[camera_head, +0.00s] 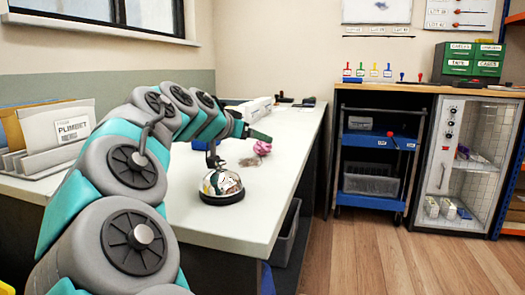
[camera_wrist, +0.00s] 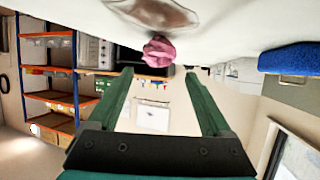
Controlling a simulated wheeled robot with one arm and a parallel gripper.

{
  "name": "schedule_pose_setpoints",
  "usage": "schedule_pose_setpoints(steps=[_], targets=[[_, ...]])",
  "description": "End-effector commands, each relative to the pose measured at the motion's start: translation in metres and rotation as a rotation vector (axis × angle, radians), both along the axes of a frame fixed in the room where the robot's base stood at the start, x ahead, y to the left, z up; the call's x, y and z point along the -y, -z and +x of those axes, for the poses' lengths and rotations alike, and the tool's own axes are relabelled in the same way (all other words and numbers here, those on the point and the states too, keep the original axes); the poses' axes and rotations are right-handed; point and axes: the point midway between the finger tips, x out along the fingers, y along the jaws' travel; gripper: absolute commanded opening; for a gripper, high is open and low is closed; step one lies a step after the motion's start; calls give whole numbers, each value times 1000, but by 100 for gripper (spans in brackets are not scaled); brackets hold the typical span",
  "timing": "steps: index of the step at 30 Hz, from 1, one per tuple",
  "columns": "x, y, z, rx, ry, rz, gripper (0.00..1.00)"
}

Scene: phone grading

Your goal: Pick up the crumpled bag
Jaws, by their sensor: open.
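A pink crumpled thing (camera_head: 262,148) rests on the white table, by the tip of my gripper (camera_head: 258,136). It also shows in the wrist view (camera_wrist: 158,50), just beyond and between my fingertips. A flat, see-through, grey-brown crumpled piece (camera_head: 249,161) lies beside it; the wrist view shows it at the top (camera_wrist: 155,12). I cannot tell for sure which of the two is the crumpled bag. My gripper (camera_wrist: 158,73) has its green fingers apart with nothing between them. It is a little above the table and apart from both things.
A clear dome on a black base (camera_head: 222,186) stands on the white table (camera_head: 255,205) nearer to me, under my arm. A file rack (camera_head: 50,150) is at the left. White boxes (camera_head: 250,108) stand at the back. A blue thing (camera_wrist: 290,58) shows at the wrist view's right.

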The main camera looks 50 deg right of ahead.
Motion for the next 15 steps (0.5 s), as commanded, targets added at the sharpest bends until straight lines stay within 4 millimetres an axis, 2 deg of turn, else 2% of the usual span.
schedule_pose_setpoints(steps=[9, 15], targets=[[36, 22, 2, -1, 0, 2, 83], [43, 23, 4, 0, -1, 0, 83]])
